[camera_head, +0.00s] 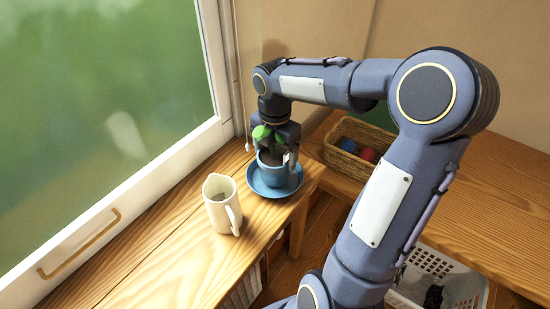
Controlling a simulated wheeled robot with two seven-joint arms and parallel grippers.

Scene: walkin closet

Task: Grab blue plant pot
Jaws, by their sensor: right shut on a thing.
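The blue plant pot (271,174) holds dark soil and a small plant with green leaves (262,132). It is at the blue saucer (254,184), near the far end of the wooden sill; I cannot tell whether it touches the saucer. My right gripper (273,155) points down from above and is shut on the pot, with its fingers at the rim. The gripper body hides part of the plant and the pot's back. My left gripper is not in view.
A cream pitcher (217,206) stands just left of the saucer. A window (100,110) runs along the left. A wicker basket (327,156) with coloured balls sits on the wooden surface to the right. A white crate (465,290) is below. The sill's near part is clear.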

